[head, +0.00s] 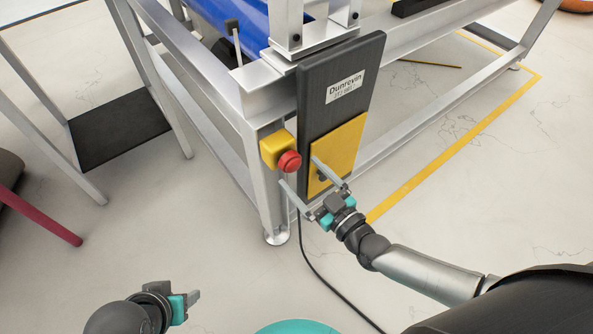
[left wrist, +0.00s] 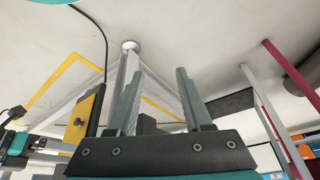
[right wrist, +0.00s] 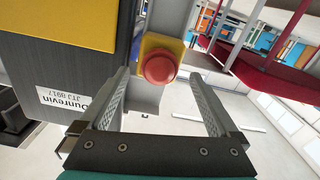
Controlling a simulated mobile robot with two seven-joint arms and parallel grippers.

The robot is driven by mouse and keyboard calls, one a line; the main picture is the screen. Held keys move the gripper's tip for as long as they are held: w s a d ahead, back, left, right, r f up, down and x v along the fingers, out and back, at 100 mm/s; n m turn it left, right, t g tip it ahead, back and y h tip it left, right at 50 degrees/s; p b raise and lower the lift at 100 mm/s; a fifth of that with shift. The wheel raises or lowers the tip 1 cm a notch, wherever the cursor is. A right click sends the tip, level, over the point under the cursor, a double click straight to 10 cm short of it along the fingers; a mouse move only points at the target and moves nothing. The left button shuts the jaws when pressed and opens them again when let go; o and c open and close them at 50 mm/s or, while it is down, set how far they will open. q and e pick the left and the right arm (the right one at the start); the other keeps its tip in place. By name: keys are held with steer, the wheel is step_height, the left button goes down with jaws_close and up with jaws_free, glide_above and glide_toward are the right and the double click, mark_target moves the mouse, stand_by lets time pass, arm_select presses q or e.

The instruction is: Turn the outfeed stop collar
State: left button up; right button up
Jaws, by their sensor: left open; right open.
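The red round stop button (head: 289,162) sits on a yellow box (head: 270,146) on the machine's frame leg. I see no separate collar apart from the red head and its base. My right gripper (head: 299,172) is open in front of the button. In the right wrist view the red button (right wrist: 160,67) appears between the two open fingertips (right wrist: 160,76), with no visible contact; the yellow box (right wrist: 149,44) is behind it. My left gripper (head: 193,298) is low at the front, away from the machine. Its fingers are open and empty in the left wrist view (left wrist: 158,75).
A dark panel (head: 316,106) with a Dunrevin label and a yellow plate (head: 343,150) stands right beside the button. A black cable (head: 310,258) hangs to the floor. A grey leg (head: 272,205) is below the box. A black board (head: 118,127) is at left. Front floor is open.

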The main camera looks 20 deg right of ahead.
arm_select(q)
steer(key=shift+s+r+b, duration=0.1)
steer(key=shift+r+b, duration=0.3)
steer(key=shift+r, duration=0.75)
arm_select(e)
steer(key=shift+x, duration=1.45)
steer(key=shift+c, duration=0.2)
